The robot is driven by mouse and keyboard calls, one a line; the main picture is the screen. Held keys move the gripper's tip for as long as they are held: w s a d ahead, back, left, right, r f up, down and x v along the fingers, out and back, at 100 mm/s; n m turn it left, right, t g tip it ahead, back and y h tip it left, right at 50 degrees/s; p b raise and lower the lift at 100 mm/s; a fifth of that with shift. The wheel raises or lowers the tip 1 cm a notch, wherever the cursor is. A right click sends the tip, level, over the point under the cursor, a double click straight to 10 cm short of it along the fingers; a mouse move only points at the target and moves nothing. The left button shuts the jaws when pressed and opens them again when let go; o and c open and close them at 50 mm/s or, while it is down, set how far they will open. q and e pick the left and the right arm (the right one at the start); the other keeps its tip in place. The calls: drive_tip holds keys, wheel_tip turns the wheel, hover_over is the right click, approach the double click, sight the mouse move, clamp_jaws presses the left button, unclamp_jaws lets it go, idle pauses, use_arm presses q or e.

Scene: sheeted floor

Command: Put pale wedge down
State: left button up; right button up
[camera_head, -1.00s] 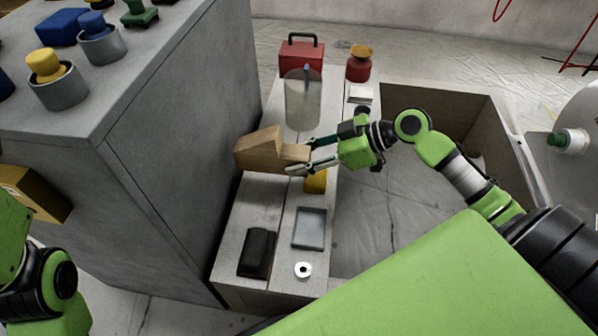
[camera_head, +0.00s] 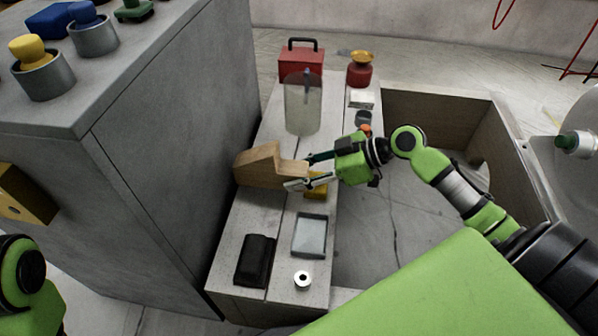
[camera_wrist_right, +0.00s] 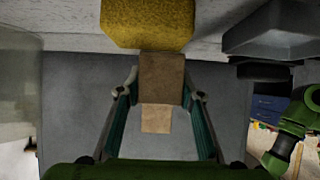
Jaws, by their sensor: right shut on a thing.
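The pale wedge (camera_head: 258,165) is a light-brown wooden block with a sloped top. In the head view it lies across the left part of the long grey bench top (camera_head: 243,219), close to the tall cabinet's side. My right gripper (camera_head: 298,172) comes from the right and is shut on the wedge's narrow right end. In the right wrist view the wedge (camera_wrist_right: 161,78) sits between the two fingers of the gripper (camera_wrist_right: 163,93). I cannot tell whether its underside touches the bench. My left gripper is out of view; only part of that arm shows.
A yellow block (camera_head: 318,188) is beside the right fingers. A clear jug (camera_head: 302,108) and a red toolbox (camera_head: 301,62) stand behind. A grey tray (camera_head: 309,236), black case (camera_head: 255,261) and white roll (camera_head: 303,281) lie in front. The tall cabinet (camera_head: 165,170) borders the left.

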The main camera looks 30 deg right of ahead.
drive_tip(key=o, duration=1.1)
drive_tip(key=shift+f, duration=0.1)
